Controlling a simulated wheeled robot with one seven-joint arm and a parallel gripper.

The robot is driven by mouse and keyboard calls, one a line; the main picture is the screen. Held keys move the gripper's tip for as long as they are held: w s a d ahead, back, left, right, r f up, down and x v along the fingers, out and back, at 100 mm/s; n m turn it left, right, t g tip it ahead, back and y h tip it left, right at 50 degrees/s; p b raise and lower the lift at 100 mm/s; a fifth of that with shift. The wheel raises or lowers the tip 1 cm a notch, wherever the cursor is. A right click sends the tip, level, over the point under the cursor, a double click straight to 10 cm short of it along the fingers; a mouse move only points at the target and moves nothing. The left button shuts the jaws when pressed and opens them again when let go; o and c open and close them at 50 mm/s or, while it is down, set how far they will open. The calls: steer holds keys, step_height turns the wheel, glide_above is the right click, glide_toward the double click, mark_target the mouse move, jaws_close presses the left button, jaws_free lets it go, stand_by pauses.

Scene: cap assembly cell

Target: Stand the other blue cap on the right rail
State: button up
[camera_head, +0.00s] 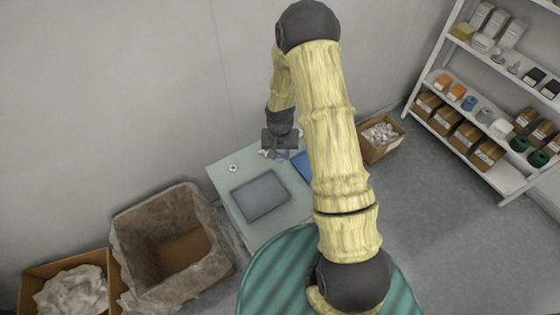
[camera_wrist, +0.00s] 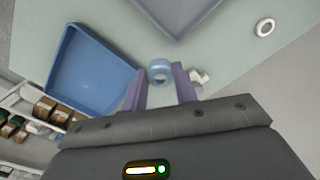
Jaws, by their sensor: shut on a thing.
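My gripper (camera_wrist: 159,78) has its two purple fingers on either side of a light blue, ring-like cap (camera_wrist: 159,68) and is shut on it. In the head view my gripper (camera_head: 278,153) is over the back part of the pale green table (camera_head: 226,183), and the cap is too small to make out well. I cannot tell whether the cap touches the table. Small white pieces (camera_wrist: 200,78) show just beside the right finger in the wrist view. I cannot make out a right rail or another blue cap; my arm and gripper hide part of the table.
A blue tray (camera_wrist: 92,72) lies beside my gripper, and a grey tray (camera_head: 260,196) is on the table's front part. A white ring (camera_head: 233,168) lies near the left edge. Boxes (camera_head: 172,240) stand on the floor, and a stocked shelf (camera_head: 470,100) stands at right.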

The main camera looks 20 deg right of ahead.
mark_target(280, 169)
steer(key=shift+f, duration=0.35)
steer(key=shift+a, duration=0.2)
steer(key=shift+s+d+f, duration=0.1)
steer(key=shift+d, duration=0.05)
steer(key=shift+d+f, duration=0.15)
steer(key=shift+f, duration=0.2)
step_height(280, 169, down, 3)
steer(key=shift+s+r+p, duration=0.1)
steer(key=shift+p, duration=0.6)
steer(key=shift+f, duration=0.25)
